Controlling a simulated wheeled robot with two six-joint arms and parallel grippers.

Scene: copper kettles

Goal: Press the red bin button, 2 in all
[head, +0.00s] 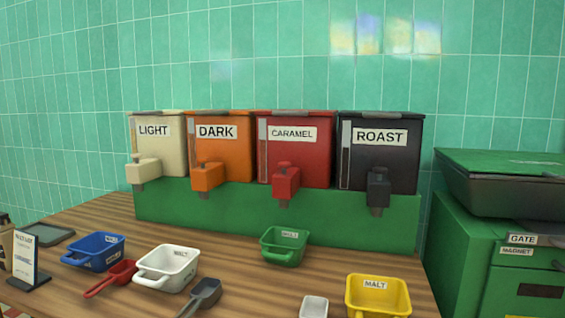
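The red bin (310,158), labelled CARAMEL, stands third from the left in a row of bins on a green stand. A red dispenser with a button-like knob on top (285,167) sticks out from its lower front. The button looks raised, but its exact state is too small to tell. Nothing touches it. Neither of my grippers shows in the head view.
LIGHT (165,157), DARK (226,158) and ROAST (400,160) bins flank it on the green stand (240,212). Blue (83,251), white (178,268), green (275,248) and yellow (377,298) tubs and scoops (120,274) lie on the wooden table. A green cabinet (460,245) stands right.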

